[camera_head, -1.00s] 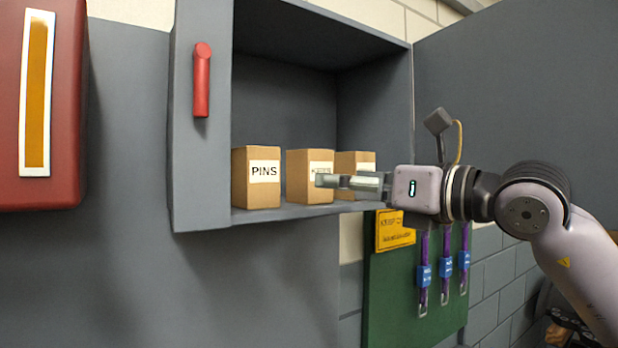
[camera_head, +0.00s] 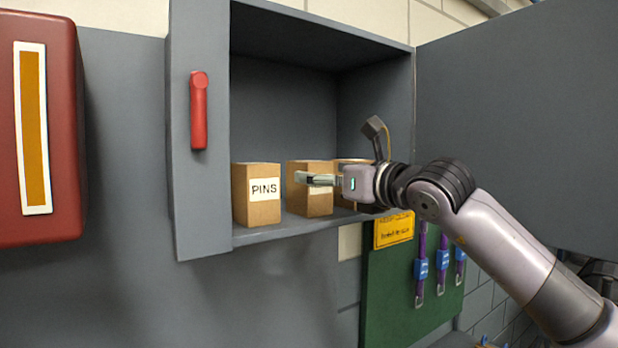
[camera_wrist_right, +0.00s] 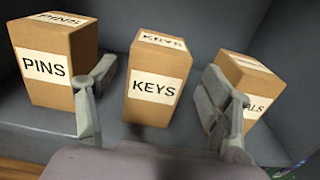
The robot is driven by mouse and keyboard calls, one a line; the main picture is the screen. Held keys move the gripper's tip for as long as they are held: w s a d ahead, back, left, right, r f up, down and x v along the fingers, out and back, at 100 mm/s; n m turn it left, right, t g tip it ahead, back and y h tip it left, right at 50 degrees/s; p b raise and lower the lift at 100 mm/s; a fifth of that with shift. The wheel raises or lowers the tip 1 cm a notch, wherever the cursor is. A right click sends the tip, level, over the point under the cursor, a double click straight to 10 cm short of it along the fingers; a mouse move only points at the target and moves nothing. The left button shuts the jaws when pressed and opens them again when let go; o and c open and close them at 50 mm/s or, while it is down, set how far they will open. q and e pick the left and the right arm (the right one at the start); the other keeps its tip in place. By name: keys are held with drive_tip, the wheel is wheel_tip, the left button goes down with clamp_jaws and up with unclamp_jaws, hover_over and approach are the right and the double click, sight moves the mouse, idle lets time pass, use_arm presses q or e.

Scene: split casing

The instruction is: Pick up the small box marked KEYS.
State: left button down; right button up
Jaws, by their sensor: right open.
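The KEYS box (camera_wrist_right: 157,85) is a small tan carton with white labels. It stands upright on the cabinet shelf between two similar boxes. In the head view the KEYS box (camera_head: 312,204) is partly hidden behind my right gripper (camera_head: 300,179), which covers most of its label. In the right wrist view my right gripper (camera_wrist_right: 165,110) is open, with one finger to each side of the KEYS box. I see no grip on the box, and gaps show beside it. My left gripper is not in view.
The PINS box (camera_head: 258,196) stands left of KEYS, close to one finger. A third box (camera_wrist_right: 247,86), its label ending in "ALS", stands right. The cabinet (camera_head: 203,215) has a side wall with a red handle (camera_head: 198,110). A green board (camera_head: 390,290) with purple-strapped tags hangs below.

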drive_tip(key=p+x, duration=0.4)
drive_tip(key=shift+w+a+r+p, duration=0.15)
drive_tip(key=shift+a+p, duration=0.1)
drive_tip(key=shift+p, duration=0.05)
drive_tip(key=shift+w+a+f, duration=0.2)
drive_tip(key=shift+w, duration=0.1)
drive_tip(key=shift+d, duration=0.1)
drive_tip(key=shift+c, duration=1.2)
drive_tip(key=c, duration=1.3)
